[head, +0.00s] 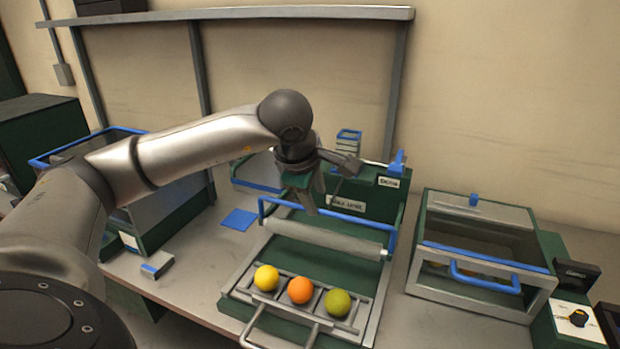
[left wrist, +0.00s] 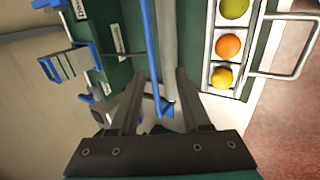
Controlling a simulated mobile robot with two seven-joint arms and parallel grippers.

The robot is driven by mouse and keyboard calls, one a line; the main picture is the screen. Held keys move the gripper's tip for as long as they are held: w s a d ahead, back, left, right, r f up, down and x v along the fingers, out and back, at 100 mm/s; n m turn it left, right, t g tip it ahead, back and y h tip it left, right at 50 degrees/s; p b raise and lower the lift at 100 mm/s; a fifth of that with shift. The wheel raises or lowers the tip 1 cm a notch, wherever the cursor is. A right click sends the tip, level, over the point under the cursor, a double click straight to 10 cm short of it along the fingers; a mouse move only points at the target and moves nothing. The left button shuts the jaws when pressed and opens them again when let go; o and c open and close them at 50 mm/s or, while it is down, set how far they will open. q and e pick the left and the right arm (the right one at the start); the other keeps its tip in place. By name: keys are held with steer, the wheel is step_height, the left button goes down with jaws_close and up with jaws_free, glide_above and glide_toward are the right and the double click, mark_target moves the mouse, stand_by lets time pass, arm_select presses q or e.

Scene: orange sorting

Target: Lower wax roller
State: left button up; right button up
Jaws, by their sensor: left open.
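The wax roller (head: 325,237) is a pale grey cylinder across the green machine, above the tray. A blue bar handle (head: 345,217) with blue side arms runs along it on the wall side. My left gripper (head: 322,192) is above the left part of this bar, pointing down. In the left wrist view my left gripper (left wrist: 161,74) is open, and the blue bar (left wrist: 149,50) and the roller (left wrist: 168,35) appear between its two fingers. I cannot tell whether a finger touches the bar. My right gripper is out of view.
A metal tray (head: 242,292) with a front handle holds a yellow, an orange and a green fruit in a row. A lidded glass box (head: 470,285) with a blue handle stands right. A blue pad (head: 238,219) and a small block (head: 157,264) lie left.

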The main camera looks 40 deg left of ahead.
arm_select(q)
steer(key=v, duration=0.5)
steer(key=shift+s+d+r, duration=0.1)
steer(key=shift+r, duration=0.15)
